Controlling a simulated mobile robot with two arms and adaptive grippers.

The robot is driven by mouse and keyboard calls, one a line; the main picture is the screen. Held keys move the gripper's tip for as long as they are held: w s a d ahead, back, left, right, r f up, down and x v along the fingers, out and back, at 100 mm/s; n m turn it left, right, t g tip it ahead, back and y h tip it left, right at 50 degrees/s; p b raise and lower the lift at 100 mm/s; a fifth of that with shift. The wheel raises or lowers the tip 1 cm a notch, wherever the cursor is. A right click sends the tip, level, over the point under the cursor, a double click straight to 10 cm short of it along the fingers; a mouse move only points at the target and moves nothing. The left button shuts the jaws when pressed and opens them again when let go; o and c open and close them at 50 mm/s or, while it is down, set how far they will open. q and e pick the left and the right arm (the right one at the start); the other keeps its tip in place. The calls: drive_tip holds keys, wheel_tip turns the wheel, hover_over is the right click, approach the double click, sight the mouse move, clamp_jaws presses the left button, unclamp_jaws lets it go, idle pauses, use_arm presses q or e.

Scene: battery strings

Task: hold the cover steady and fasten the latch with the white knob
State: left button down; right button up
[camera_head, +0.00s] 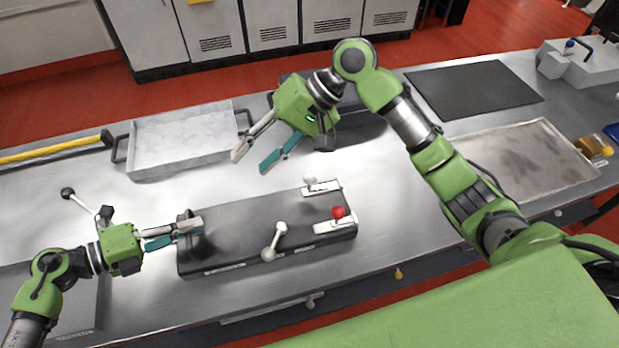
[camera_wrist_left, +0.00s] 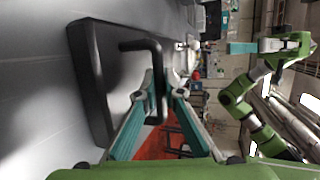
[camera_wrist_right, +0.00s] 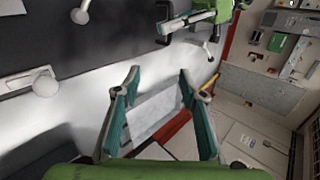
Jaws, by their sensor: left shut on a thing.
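The dark cover (camera_head: 240,233) lies flat on the steel worktop. My left gripper (camera_head: 200,228) is shut on the black handle (camera_wrist_left: 140,45) at the cover's left end, seen best in the left wrist view. The latch with the white knob (camera_head: 310,181) sits on a pale plate at the cover's far right edge. The knob also shows at left in the right wrist view (camera_wrist_right: 45,83). A latch with a red knob (camera_head: 338,212) is at the right end. My right gripper (camera_head: 251,162) is open and empty, beyond the cover and left of the white knob.
A metal tray (camera_head: 180,140) lies behind the cover, close to my right gripper. A black mat (camera_head: 473,88) and a stained shallow tray (camera_head: 525,160) lie on the right. Bare worktop surrounds the cover.

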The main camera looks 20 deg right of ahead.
sight(311, 175)
drive_tip(key=d+f+m+h, duration=0.1)
drive_tip(key=d+f+h, duration=0.1)
drive_tip(key=d+h, duration=0.8)
drive_tip(key=f+y, duration=0.1)
drive_tip(key=f, duration=0.2)
drive_tip(key=f+y, duration=0.1)
drive_tip(key=f, duration=0.3)
drive_tip(key=f+y, duration=0.1)
drive_tip(key=f, duration=0.3)
drive_tip(key=shift+w+d+f, duration=0.1)
drive_tip(key=shift+w+d, duration=0.3)
